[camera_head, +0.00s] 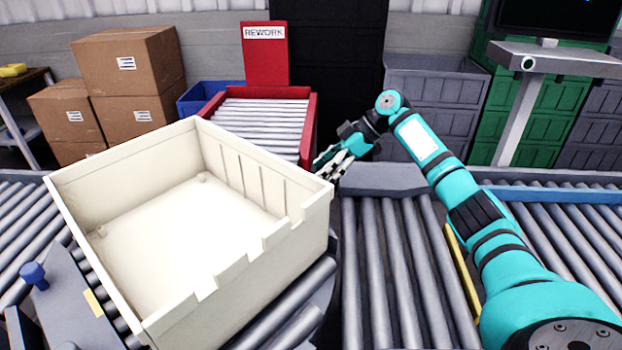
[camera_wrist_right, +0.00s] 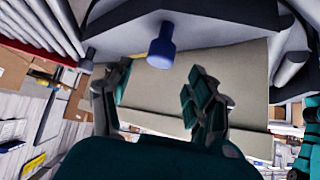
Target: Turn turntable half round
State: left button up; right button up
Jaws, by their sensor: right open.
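The turntable (camera_head: 72,306) is a grey roller deck at the lower left, standing at an angle to the conveyor. A blue knob (camera_head: 33,273) stands on its near left edge. A large empty cream tote (camera_head: 135,180) sits on the deck and covers most of it. My right gripper (camera_head: 331,163) is open and empty beside the tote's far right corner. In the wrist view a blue knob (camera_wrist_right: 161,45) shows beyond and between the spread fingers (camera_wrist_right: 157,92), apart from them. This knob is hidden in the head view. My left gripper is not in view.
Conveyor rollers (camera_head: 383,275) lie to the right under my right arm. A red rework lane (camera_head: 262,115) with a sign is behind the tote. Cardboard boxes (camera_head: 125,65) are at the back left. Grey crates (camera_head: 435,100) and green crates (camera_head: 568,110) stand at the back right.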

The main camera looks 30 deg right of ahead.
jog(key=v, duration=0.6)
jog(key=shift+d, duration=0.15)
jog(key=shift+r, duration=0.1)
